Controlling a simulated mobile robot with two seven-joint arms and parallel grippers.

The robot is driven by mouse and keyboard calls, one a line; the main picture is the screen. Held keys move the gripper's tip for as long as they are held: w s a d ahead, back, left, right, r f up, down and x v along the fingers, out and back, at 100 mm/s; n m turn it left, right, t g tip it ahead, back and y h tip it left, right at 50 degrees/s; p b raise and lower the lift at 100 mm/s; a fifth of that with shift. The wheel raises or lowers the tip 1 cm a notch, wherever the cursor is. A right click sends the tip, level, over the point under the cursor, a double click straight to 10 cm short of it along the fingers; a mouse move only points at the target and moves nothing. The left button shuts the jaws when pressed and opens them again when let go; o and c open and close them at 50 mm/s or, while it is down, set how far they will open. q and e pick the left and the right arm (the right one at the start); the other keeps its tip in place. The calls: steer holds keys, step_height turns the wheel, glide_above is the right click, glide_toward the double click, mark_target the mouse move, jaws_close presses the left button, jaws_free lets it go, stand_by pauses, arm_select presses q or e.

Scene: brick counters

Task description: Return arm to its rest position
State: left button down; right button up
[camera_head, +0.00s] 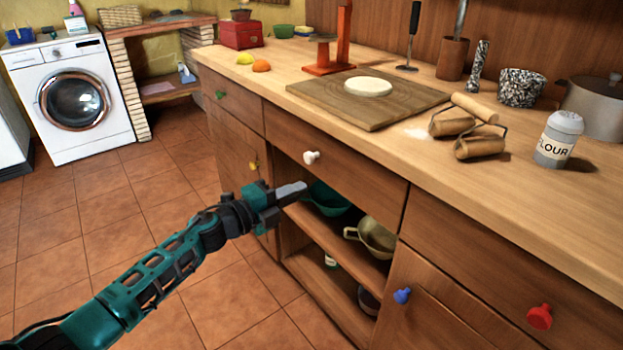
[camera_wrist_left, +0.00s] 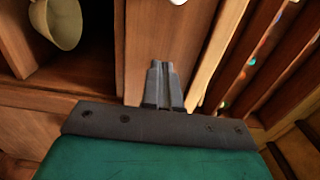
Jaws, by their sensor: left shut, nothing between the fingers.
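My left arm (camera_head: 150,283) reaches in from the lower left in the head view, teal and dark grey. My left gripper (camera_head: 298,188) is shut and empty, in front of the open shelf of the wooden counter, below the white drawer knob (camera_head: 311,157). In the left wrist view the two grey fingers (camera_wrist_left: 164,70) are together with nothing between them. My right gripper is not in view.
The open shelf holds a teal bowl (camera_head: 327,199) and a beige pot (camera_head: 371,238). On the counter are a cutting board (camera_head: 405,107) with dough (camera_head: 368,86), rolling tools and a flour shaker (camera_head: 559,139). The tiled floor (camera_head: 110,235) at left is clear.

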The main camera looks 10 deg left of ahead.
arm_select(q)
steer(key=s+f+n+g+y, duration=0.1)
steer(key=s+f+n+y, duration=0.3)
steer(key=s+f+n, duration=0.55)
steer(key=s+f+n+g+y, duration=0.1)
steer(key=s+f+n+y, duration=0.35)
steer(key=s+n, duration=1.05)
steer(key=s+a+r+y+p, duration=0.1)
steer(key=s+r+p, duration=0.4)
steer(key=r+p, duration=0.6)
steer(key=a+m+p, duration=0.1)
steer(key=p, duration=0.3)
steer(key=shift+g, duration=0.4)
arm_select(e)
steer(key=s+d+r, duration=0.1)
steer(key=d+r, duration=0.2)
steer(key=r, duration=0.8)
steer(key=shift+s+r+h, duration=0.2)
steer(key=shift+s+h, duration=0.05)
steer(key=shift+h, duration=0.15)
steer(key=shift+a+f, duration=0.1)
